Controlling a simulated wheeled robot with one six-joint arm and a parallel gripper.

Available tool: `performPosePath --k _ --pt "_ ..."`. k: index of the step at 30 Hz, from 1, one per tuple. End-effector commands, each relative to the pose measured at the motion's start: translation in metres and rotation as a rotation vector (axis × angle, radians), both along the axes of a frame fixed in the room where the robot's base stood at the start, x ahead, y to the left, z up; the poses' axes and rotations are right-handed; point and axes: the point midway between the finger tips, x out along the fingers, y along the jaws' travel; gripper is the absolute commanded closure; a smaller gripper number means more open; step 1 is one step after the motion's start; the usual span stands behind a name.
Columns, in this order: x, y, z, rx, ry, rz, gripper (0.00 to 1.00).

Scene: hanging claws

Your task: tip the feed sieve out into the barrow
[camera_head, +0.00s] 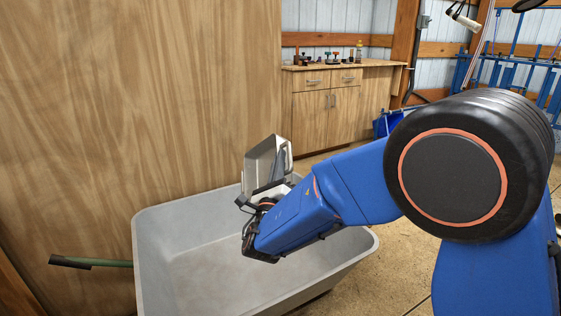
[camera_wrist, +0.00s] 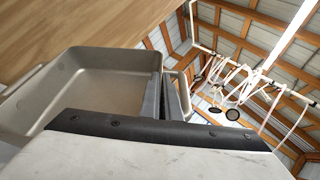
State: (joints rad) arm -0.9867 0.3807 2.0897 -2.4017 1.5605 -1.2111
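The feed sieve (camera_head: 261,163) is a light metal pan with raised walls. It is steeply tilted on the end of my arm, above the barrow. In the wrist view the sieve (camera_wrist: 105,82) fills the left side, and the part of its inside that shows looks bare. My gripper (camera_head: 268,192) appears closed on the sieve's edge or handle; its fingers (camera_wrist: 166,98) also show in the wrist view beside the pan wall. The exact grip point is partly hidden. The barrow (camera_head: 190,260) is a large grey tub below my gripper, and its visible floor looks empty.
A tall wooden panel (camera_head: 140,110) stands close behind the barrow. A green handle (camera_head: 90,262) sticks out at the barrow's left. A wooden cabinet (camera_head: 325,110) with small items on top stands at the back. Open floor (camera_head: 385,285) lies right of the barrow.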

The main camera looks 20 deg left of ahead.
Motion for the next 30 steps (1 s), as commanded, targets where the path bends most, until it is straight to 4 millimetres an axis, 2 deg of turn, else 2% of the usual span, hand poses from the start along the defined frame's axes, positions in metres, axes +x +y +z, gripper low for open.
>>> performPosePath --k 30 --pt "-0.012 0.011 0.005 -0.067 -0.074 0.0 1.0"
